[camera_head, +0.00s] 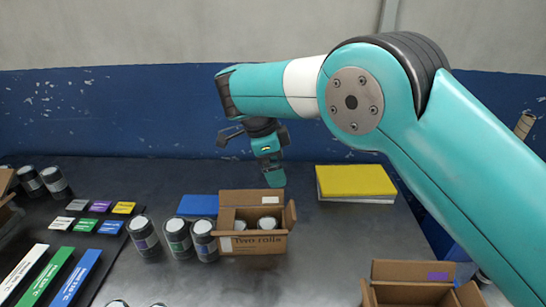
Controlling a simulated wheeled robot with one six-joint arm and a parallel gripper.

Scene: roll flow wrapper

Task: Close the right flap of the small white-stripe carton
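A small brown carton (256,243) marked "Two rolls" stands on the table in the middle, with a white patch on its front left. Its back flap (245,197) stands up, and its right flap (290,214) stands up at the right side. Its top is open and pale round tops of rolls (266,223) show inside. My gripper (275,178) hangs above and behind the carton, pointing down, with a gap to the flaps visible in the picture. Whether its fingers are open or shut is not clear.
Several dark cans (178,238) stand just left of the carton. A blue block (198,205) lies behind them. A yellow-topped stack (355,181) lies at the back right. Another open carton (410,293) with a purple label is at the front right. Coloured label strips (50,275) lie at left.

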